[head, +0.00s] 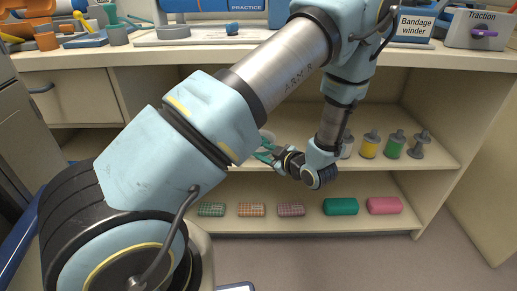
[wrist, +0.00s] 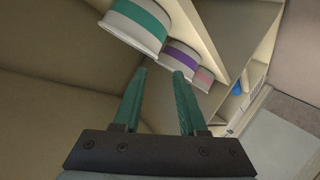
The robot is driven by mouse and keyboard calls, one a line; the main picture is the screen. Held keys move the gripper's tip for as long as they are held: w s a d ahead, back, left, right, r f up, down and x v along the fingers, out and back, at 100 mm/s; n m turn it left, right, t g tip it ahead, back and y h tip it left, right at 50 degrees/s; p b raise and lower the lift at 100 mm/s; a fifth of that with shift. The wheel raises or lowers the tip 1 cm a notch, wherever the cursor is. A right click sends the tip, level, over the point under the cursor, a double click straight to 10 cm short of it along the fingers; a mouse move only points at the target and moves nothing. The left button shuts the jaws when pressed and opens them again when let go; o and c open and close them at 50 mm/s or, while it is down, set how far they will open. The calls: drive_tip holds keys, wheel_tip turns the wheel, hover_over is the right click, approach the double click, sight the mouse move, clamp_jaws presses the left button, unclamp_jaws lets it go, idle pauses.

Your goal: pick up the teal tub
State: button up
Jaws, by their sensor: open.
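In the wrist view the teal tub (wrist: 140,20), white with a broad teal band, is at the top, cut off by the frame edge. It sits on a pale shelf (wrist: 187,22), just beyond the fingertips of my gripper (wrist: 160,74). The two green fingers are apart with nothing held between them. In the head view my gripper (head: 264,150) reaches into the upper shelf space under the counter. Something pale shows just behind the fingers there, mostly hidden by my arm; I cannot tell which tub it is.
A purple-banded tub (wrist: 181,58) and a pink-banded tub (wrist: 204,78) stand beside the teal one. Several spools, including a yellow one (head: 369,145), stand right of my wrist. Rolls, including a teal one (head: 341,206), lie on the lower shelf. The counter (head: 200,56) overhangs.

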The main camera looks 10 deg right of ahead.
drive_tip(key=x, duration=0.7)
drive_tip(key=shift+w+r, duration=0.1)
drive_tip(key=shift+w, duration=0.35)
clamp_jaws()
idle(1.0)
